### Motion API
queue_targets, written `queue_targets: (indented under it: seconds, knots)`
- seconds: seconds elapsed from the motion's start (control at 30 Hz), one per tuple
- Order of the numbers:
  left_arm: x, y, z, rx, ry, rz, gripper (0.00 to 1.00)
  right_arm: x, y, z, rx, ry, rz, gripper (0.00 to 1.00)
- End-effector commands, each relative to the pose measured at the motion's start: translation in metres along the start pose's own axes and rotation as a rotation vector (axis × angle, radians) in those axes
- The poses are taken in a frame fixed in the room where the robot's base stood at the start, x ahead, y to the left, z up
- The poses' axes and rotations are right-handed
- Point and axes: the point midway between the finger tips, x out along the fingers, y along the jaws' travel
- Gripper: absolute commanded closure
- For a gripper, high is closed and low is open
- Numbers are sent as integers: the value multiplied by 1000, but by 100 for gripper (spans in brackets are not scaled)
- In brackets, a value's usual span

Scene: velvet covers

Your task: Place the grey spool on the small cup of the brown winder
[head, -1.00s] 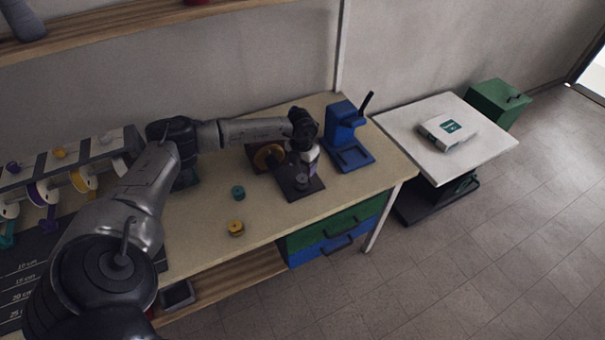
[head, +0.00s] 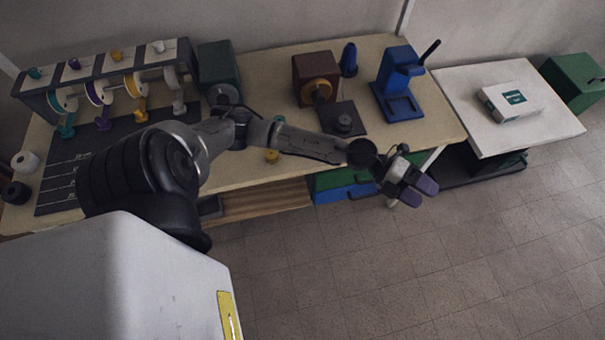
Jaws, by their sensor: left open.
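The brown winder (head: 312,68) stands at the back of the workbench, with an orange-brown wheel on its front and a dark base plate (head: 355,108) before it. A small dark grey round piece, which looks like the grey spool (head: 343,123), sits upright on that plate. The small cup is not visible apart from it, so I cannot tell how it is seated. My left gripper (head: 417,190) is open and empty, with purple finger pads. It is past the bench's front edge, over the floor, right of and nearer than the winder. My right gripper is not in view.
A blue press (head: 399,80) and blue cone (head: 349,60) stand near the winder. A green machine (head: 218,70) and spool rack (head: 110,75) are left. A yellow spool (head: 271,156) lies by my arm. A white table (head: 545,125) with a box (head: 508,102) is right.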

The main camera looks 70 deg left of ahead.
Motion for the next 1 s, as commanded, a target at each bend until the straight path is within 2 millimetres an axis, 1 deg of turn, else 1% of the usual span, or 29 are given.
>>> queue_targets:
  seconds: [0.03,0.1,0.17,0.27,0.33,0.37,0.4,0.47,0.5,0.57,0.63,0.7,0.8,0.9,1.0]
  knots:
    - [5,-8,-12,-103,-81,-108,31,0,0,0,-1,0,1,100]
    - [2,-17,-16,-254,-226,-230,31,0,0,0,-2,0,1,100]
    - [-6,-17,-17,-394,-362,-305,31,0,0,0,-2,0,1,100]
    - [-28,-2,-19,-642,-602,-365,31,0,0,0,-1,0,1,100]
    - [-48,19,-26,-823,-771,-356,31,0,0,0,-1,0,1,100]
    - [-58,30,-30,-899,-842,-342,31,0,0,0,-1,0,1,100]
    - [-70,44,-39,-999,-932,-311,31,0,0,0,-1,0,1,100]
    - [-88,67,-56,-1142,-1054,-245,31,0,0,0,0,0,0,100]
    - [-100,81,-70,-1231,-1125,-190,31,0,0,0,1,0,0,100]
    - [-115,99,-93,-1352,-1217,-102,31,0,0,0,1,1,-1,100]
    - [-132,116,-121,-1473,-1300,10,31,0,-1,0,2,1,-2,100]
    - [-145,127,-147,-1570,-1358,115,31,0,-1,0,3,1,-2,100]
    - [-159,135,-177,-1669,-1409,241,31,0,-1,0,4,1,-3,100]
    - [-168,139,-197,-1729,-1434,327,31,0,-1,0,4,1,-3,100]
    - [-173,140,-207,-1758,-1444,375,31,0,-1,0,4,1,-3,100]
